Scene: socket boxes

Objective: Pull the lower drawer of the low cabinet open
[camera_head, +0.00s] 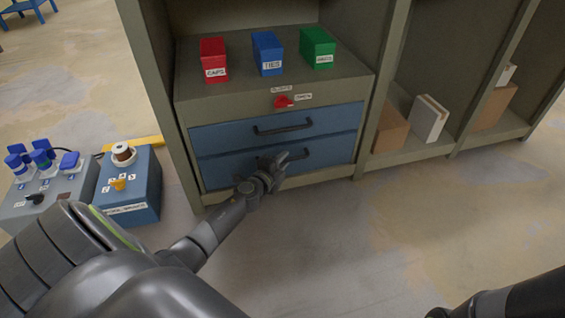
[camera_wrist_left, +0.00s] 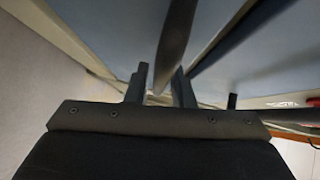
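The low cabinet (camera_head: 187,125) has two blue drawers, each with a dark bar handle. The lower drawer (camera_head: 222,172) appears flush with the upper drawer (camera_head: 222,134). In the left wrist view my left gripper's two fingers (camera_wrist_left: 162,88) stand apart, one on each side of the dark handle bar (camera_wrist_left: 174,45). A narrow gap seems to show beside the bar. My right arm shows at the bottom right, with its gripper out of frame.
A red knob (camera_head: 283,102) with small labels sits above the drawers. Red (camera_head: 213,62), blue (camera_head: 267,55) and green (camera_head: 317,49) boxes stand on the cabinet top. A blue socket box (camera_head: 135,190) and a grey box (camera_head: 60,190) lie left. Floor in front is clear.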

